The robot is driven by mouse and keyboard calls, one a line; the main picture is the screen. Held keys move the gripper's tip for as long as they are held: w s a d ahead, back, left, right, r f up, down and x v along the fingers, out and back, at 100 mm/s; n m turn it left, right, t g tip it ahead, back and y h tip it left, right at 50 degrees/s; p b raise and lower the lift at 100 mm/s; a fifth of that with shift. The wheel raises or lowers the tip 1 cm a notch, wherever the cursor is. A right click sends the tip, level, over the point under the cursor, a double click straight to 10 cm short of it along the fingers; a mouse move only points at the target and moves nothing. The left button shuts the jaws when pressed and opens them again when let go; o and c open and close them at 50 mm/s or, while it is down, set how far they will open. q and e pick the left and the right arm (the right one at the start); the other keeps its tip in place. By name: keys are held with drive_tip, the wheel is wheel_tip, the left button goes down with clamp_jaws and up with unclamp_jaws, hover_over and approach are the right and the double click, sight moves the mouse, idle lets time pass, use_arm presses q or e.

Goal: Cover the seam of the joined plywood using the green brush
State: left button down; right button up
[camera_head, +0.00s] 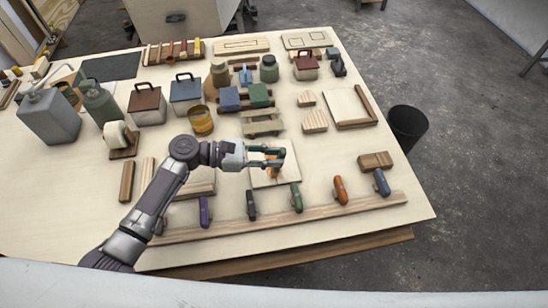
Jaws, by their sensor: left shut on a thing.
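My left gripper (276,156) is shut on a small dark green thing, seemingly the green brush (274,151). The fingers hide most of it. It is over a pale plywood panel (290,178) near the front middle of the table. An orange patch (273,171) shows just below the fingers, over the panel; I cannot tell whether it is bristles or a coating. The seam is too small or too covered to make out. I cannot tell whether the brush touches the panel. My right gripper is not in view.
A wooden strip (330,212) along the front edge has several coloured handled tools, including a green one (296,197). Tins, bottles and lidded boxes (147,105) crowd the back left. A framed panel (345,107) lies at right. Bare tabletop (405,195) shows at front right.

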use_arm(q)
drive_tip(key=shift+f+b, duration=0.35)
drive_tip(key=shift+f, duration=0.25)
idle(0.3)
drive_tip(key=shift+w+a+b, duration=0.15)
drive_tip(key=shift+w+b, duration=0.15)
drive_tip(key=shift+w, duration=0.25)
drive_tip(key=shift+w+a+b, duration=0.15)
drive_tip(key=shift+w+b, duration=0.15)
drive_tip(key=shift+w, duration=0.25)
drive_tip(key=shift+w, duration=0.1)
drive_tip(key=shift+w+a+b, duration=0.15)
drive_tip(key=shift+w+b, duration=0.2)
drive_tip(key=shift+w, duration=0.2)
drive_tip(key=shift+w+a+b, duration=0.15)
drive_tip(key=shift+w+b, duration=0.15)
drive_tip(key=shift+w, duration=0.2)
drive_tip(key=shift+f, duration=0.1)
drive_tip(key=shift+w+a+b, duration=0.2)
drive_tip(key=shift+w+b, duration=0.45)
drive_tip(key=shift+w, duration=0.4)
drive_tip(key=shift+w, duration=0.1)
drive_tip(key=shift+w+a+b, duration=0.15)
drive_tip(key=shift+w+b, duration=0.3)
drive_tip(key=shift+w, duration=0.1)
drive_tip(key=shift+w+a+b, duration=0.15)
drive_tip(key=shift+w+b, duration=0.25)
drive_tip(key=shift+w, duration=0.1)
